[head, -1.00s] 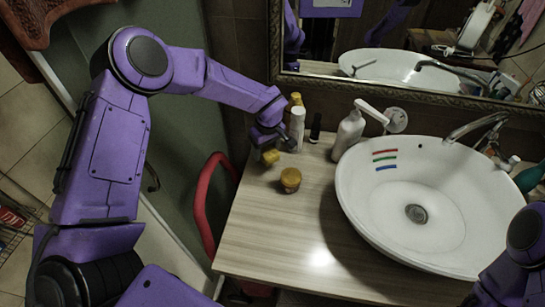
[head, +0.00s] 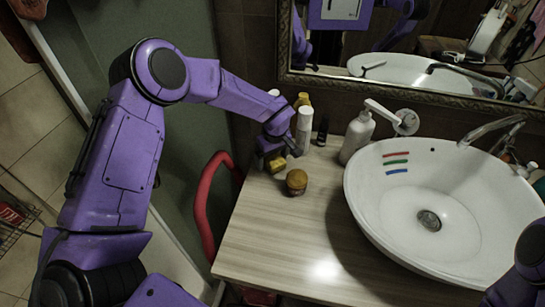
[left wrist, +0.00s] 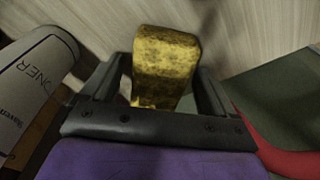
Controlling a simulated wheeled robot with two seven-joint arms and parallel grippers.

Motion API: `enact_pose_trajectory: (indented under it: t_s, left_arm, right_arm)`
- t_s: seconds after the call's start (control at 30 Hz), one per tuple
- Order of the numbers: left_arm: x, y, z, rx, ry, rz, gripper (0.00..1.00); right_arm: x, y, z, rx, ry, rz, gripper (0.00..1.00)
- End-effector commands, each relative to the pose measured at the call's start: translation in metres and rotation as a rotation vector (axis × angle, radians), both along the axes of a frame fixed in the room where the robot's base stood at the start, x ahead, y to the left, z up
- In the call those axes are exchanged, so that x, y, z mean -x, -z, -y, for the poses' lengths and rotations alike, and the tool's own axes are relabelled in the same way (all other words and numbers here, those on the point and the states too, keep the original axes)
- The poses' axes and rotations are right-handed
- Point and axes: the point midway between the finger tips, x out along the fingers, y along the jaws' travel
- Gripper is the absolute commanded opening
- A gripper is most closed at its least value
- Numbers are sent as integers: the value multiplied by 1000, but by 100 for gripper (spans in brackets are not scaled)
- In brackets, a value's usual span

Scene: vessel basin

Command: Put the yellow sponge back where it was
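The yellow sponge (head: 275,165) is at the back left corner of the wooden counter, beside a small amber jar. My left gripper (head: 277,150) is over it, pointing down. In the left wrist view the sponge (left wrist: 165,65) stands between the two fingers (left wrist: 163,75) and sticks out past their tips. The fingers appear shut on it, though a thin gap may show on the left side. Whether its underside touches the counter is hidden. My right gripper is out of view; only a part of my right arm shows at the lower right.
The amber jar (head: 297,182) is close to the sponge. A white can (head: 304,130), a dark bottle (head: 322,130) and a soap dispenser (head: 357,136) stand along the back. The white basin (head: 440,180) fills the right. The counter front (head: 285,240) is clear. A red curved bar (head: 205,205) is left of the counter.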

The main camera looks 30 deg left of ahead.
Motion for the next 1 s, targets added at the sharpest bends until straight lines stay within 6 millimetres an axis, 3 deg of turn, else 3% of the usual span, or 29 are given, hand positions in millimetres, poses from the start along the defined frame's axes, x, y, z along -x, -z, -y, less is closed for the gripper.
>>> enact_pose_trajectory:
  t_s: [0.23,0.5,0.63,0.8,1.0]
  left_arm:
    - [0,-19,2,2,-1,4,88]
    - [4,-87,9,2,0,5,88]
    - [6,-111,11,1,0,3,88]
    - [7,-123,13,0,-1,0,88]
    - [7,-123,13,0,0,0,88]
  right_arm:
    - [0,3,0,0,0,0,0]
    - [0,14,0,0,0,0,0]
    - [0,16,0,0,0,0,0]
    - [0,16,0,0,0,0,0]
    - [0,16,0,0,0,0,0]
